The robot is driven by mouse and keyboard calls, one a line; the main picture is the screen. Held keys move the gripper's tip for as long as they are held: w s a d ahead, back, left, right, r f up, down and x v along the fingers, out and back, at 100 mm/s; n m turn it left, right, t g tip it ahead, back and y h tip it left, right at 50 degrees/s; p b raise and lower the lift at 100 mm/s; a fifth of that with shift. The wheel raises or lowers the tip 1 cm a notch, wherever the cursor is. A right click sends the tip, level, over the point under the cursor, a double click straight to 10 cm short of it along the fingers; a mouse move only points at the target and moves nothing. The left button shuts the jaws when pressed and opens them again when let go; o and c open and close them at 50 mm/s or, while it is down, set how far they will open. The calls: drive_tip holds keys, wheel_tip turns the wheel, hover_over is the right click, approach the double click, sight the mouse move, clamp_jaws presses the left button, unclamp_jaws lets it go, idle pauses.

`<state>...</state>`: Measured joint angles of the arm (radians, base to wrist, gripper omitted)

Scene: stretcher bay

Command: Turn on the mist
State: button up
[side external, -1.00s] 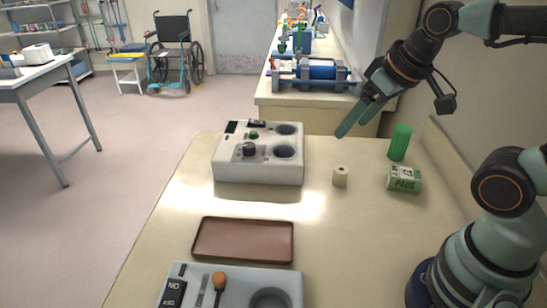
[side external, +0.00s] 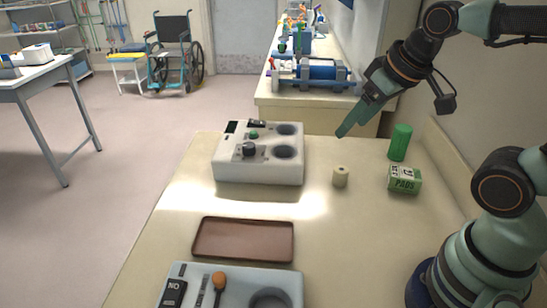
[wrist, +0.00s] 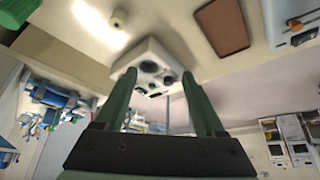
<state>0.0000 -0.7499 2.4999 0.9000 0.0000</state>
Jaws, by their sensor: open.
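No label in view reads as mist, so I cannot tell which control is for it. A white control box (side external: 258,165) stands on the bench with a dark knob (side external: 249,149), a small green button (side external: 253,135) and two round wells. A second grey-white panel (side external: 240,285), cut off at the bottom edge, carries a dark rocker switch (side external: 173,291) and an orange-tipped lever (side external: 219,280). My gripper (side external: 345,131) is in the air to the right of the white box, touching nothing. In the wrist view my open, empty gripper (wrist: 158,78) has the white box (wrist: 150,52) between and beyond its fingers.
A brown tray (side external: 243,222) lies between the two panels. A small cream roll (side external: 340,177), a green cylinder (side external: 400,142) and a green-white box (side external: 404,180) stand at the right. A blue apparatus (side external: 307,73) is on the counter behind.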

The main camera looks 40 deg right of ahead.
drive_tip(key=shift+w+a, duration=0.1)
drive_tip(key=c, duration=0.5)
drive_tip(key=shift+w+a+r, duration=0.1)
drive_tip(key=shift+w+a, duration=0.1)
drive_tip(key=shift+a, duration=0.15)
clamp_jaws()
drive_tip(key=w+a+n+g+y, duration=0.1)
drive_tip(key=w+a+n, duration=0.15)
drive_tip(key=a, duration=0.55)
drive_tip(key=w+a+n+g+y, duration=0.1)
drive_tip(key=w+a+n, duration=0.15)
drive_tip(key=a, duration=0.55)
drive_tip(key=s+a+f+n, duration=0.1)
drive_tip(key=a+f+n, duration=0.1)
drive_tip(key=a, duration=0.7)
drive_tip(key=s+a+f+n+g, duration=0.1)
drive_tip(key=s+a+n, duration=0.1)
drive_tip(key=a, duration=0.8)
drive_tip(key=shift+s+f+g, duration=0.25)
drive_tip(key=shift+f+g, duration=0.05)
drive_tip(key=shift+f, duration=0.1)
